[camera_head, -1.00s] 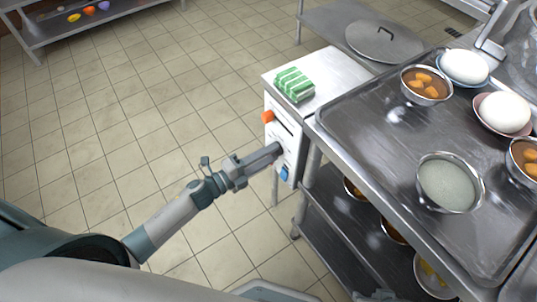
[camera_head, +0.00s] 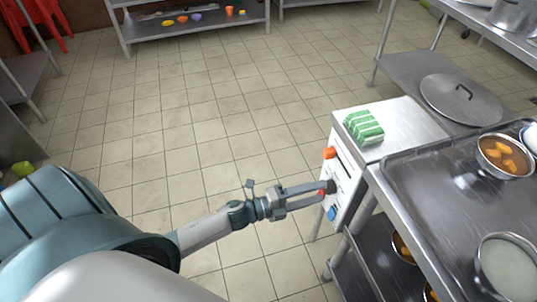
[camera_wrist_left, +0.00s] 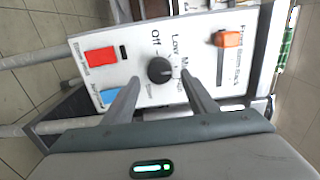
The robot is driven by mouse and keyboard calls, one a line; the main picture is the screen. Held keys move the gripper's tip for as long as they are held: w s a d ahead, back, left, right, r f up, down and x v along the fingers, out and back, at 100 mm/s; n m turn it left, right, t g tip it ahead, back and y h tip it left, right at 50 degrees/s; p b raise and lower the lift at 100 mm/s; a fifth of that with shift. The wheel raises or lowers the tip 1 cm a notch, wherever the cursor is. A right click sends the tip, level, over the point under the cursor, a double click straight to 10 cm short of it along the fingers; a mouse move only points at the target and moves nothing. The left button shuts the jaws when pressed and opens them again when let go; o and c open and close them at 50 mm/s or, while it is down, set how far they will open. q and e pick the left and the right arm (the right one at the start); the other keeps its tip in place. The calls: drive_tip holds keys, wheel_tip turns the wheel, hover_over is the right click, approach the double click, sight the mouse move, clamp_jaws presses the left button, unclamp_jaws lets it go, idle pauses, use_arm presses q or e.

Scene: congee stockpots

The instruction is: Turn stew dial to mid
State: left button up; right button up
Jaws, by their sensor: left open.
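The black round dial (camera_wrist_left: 160,70) is on the white panel (camera_wrist_left: 140,60) of the cooker in the left wrist view. "Off" is printed above it, "Low" at its upper right and "Mid" to its right, partly behind a finger. I cannot read the dial's setting surely. My left gripper (camera_wrist_left: 159,77) is open, with one finger on each side of the dial and a gap to it. In the head view, my left gripper (camera_head: 326,189) reaches the panel front from the left, with the dark dial (camera_head: 331,186) at its fingertips. My right gripper is out of view.
The panel also has a red switch (camera_wrist_left: 101,60), a blue button (camera_wrist_left: 109,97) and an orange slider knob (camera_wrist_left: 229,39). A green striped cloth (camera_head: 363,127) lies on the cooker top. A metal counter (camera_head: 430,180) with bowls stands right.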

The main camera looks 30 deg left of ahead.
use_arm(q)
drive_tip(key=v, duration=1.5)
drive_tip(key=shift+b, duration=0.45)
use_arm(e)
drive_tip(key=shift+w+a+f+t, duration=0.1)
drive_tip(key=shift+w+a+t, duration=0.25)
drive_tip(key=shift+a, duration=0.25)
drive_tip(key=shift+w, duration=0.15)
use_arm(q)
drive_tip(key=shift+a, duration=0.1)
